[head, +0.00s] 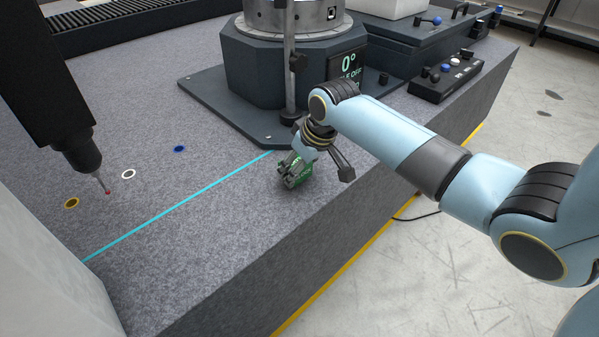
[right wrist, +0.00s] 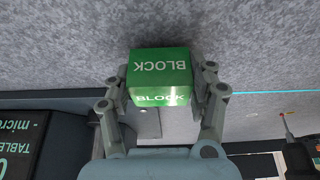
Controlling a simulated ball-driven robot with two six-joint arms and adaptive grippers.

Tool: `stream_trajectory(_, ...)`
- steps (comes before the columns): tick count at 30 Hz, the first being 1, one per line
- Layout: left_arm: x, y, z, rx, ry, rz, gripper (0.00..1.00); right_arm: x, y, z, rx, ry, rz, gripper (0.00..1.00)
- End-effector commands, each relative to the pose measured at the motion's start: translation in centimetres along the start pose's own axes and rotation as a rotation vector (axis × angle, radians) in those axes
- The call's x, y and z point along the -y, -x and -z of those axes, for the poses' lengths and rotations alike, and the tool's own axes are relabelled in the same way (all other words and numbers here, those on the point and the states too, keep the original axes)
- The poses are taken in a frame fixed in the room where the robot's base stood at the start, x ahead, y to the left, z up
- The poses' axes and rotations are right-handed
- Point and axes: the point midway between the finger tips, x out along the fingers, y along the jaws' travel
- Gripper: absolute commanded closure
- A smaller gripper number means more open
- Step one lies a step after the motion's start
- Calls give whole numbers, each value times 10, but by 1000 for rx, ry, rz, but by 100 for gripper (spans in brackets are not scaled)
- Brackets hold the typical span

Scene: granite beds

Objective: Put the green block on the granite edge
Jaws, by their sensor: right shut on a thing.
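The green block (head: 296,178) is low over the granite bed (head: 220,235), on the near-edge side of the cyan line (head: 185,201). I cannot tell whether it touches the stone. My right gripper (head: 294,172) is shut on it and partly hides it in the head view. In the right wrist view the block (right wrist: 160,68), lettered BLOCK on two faces, sits between both fingers of the gripper (right wrist: 164,92), with grey granite behind it. My left gripper is not in view.
A dark rotary table unit (head: 285,85) on a base plate stands just behind the block. A probe (head: 105,188) hangs at left near several coloured ring marks. A control box (head: 445,78) stands at back right. The granite drops off at its right side, above a yellow floor line.

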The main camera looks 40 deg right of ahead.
Motion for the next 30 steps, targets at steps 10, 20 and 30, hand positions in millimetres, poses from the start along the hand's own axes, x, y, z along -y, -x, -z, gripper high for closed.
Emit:
stream_trajectory(10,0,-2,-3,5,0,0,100,0,-10,-3,-5,1,-1,92)
stream_trajectory(20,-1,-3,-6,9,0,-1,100,0,-12,-5,-2,0,-1,20)
stream_trajectory(30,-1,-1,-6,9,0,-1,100,-1,-6,-4,-3,1,-1,20)
